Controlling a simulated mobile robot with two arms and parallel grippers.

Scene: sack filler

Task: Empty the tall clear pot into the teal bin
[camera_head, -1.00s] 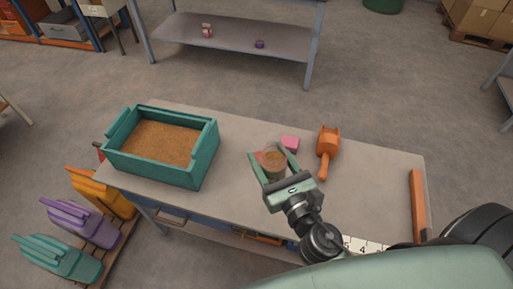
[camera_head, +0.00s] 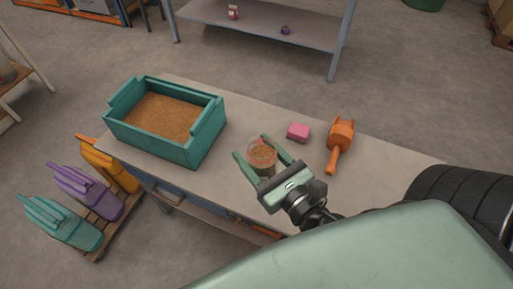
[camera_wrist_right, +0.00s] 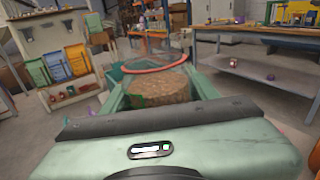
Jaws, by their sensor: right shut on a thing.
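The tall clear pot (camera_head: 262,157) is see-through with a reddish rim and holds brown grainy material. My right gripper (camera_head: 263,158) is shut on it, one finger on each side. In the right wrist view the pot (camera_wrist_right: 157,62) stands between the fingers, with the brown fill (camera_wrist_right: 160,88) inside. I cannot tell whether its base touches the table. The teal bin (camera_head: 190,150) sits on the left end of the table, filled with brown grainy material, left of the pot and apart from it. My left gripper is not in view.
A pink block (camera_head: 298,132) and an orange scoop (camera_head: 340,143) lie on the table (camera_head: 215,180) right of the pot. A grey shelf (camera_head: 265,27) stands behind.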

